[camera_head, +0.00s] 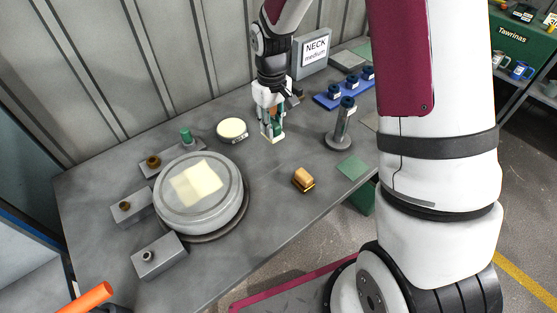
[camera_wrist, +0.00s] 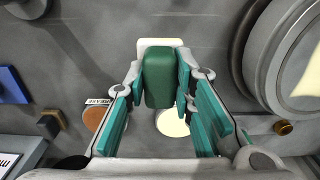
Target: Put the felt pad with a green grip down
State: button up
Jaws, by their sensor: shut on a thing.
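My gripper (camera_head: 271,124) is shut on the green grip (camera_wrist: 160,80) of the felt pad and points down over the middle of the grey table. The pale felt pad (camera_head: 275,139) shows at the bottom of the grip, below the fingers. In the wrist view its pale edge (camera_wrist: 160,42) shows beyond the grip, between the teal finger pads. The pad is at or just above the table top; I cannot tell whether it touches. A round dish with a cream top (camera_head: 231,128) stands to its left.
A large round grey vessel (camera_head: 220,220) with a cream patch stands left, with clamp blocks (camera_head: 158,256) around it. A brown block (camera_head: 304,177) lies in front. A post on a round base (camera_head: 340,135) and a blue rack (camera_head: 330,101) stand right. Bare table lies around the pad.

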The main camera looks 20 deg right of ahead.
notch_tip(320, 180, down, 4)
jog(key=shift+s+f+p, duration=0.15)
jog(key=shift+p, duration=0.15)
jog(key=shift+f+p, duration=0.35)
jog(key=shift+f, duration=2.05)
jog(key=shift+f, duration=0.1)
jog(key=o, duration=1)
